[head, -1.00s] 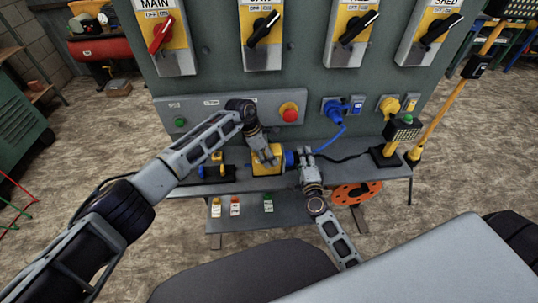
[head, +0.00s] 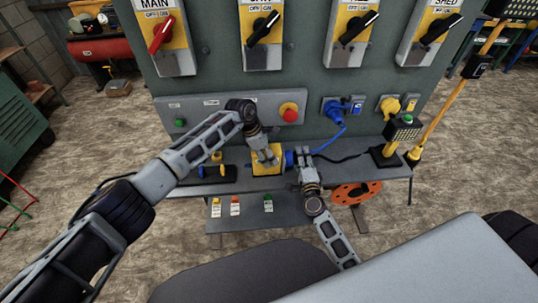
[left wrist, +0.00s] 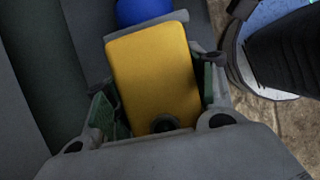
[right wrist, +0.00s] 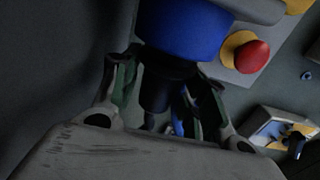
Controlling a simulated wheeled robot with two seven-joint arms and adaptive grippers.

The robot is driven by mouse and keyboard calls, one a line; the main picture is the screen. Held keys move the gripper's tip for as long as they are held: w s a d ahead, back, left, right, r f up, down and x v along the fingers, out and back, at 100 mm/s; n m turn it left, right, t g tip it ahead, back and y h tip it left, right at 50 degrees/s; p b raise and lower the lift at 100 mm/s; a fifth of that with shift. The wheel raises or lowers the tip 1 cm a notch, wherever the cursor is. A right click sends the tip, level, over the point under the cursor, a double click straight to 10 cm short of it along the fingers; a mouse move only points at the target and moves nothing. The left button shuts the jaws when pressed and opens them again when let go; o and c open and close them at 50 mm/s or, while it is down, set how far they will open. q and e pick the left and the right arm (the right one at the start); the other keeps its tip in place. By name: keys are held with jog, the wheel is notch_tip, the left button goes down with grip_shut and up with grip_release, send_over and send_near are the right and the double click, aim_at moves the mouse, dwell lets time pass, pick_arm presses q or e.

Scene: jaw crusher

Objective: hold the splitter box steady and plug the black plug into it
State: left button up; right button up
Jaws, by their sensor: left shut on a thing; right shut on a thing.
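The yellow splitter box (head: 262,168) rests on the grey bench shelf, with a blue socket (head: 289,160) on its right side. My left gripper (head: 267,156) is shut on the box from above; the left wrist view shows the yellow box (left wrist: 155,75) between the fingers. My right gripper (head: 303,156) is just right of the socket, shut on the black plug (right wrist: 156,90). In the right wrist view the plug lines up with the blue socket (right wrist: 185,30) and appears to meet it. How deep it sits cannot be seen.
A blue plug (head: 335,108) with a blue cable is on the panel above. A red button (head: 289,113) is behind the grippers.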

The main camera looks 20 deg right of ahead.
jog(key=shift+a, duration=0.3)
jog(key=o, duration=1.1)
jog(key=shift+o, duration=0.2)
jog(key=shift+d, duration=0.2)
jog(key=shift+s+d, duration=0.35)
jog(key=shift+d, duration=1.05)
jog(key=shift+s+d, duration=0.3)
jog(key=shift+d, duration=1.1)
jog(key=shift+s+d, duration=0.35)
jog(key=shift+d, duration=1.05)
pick_arm(q)
jog(key=o, duration=1.5)
jog(key=shift+o, duration=0.2)
jog(key=shift+r, duration=0.1)
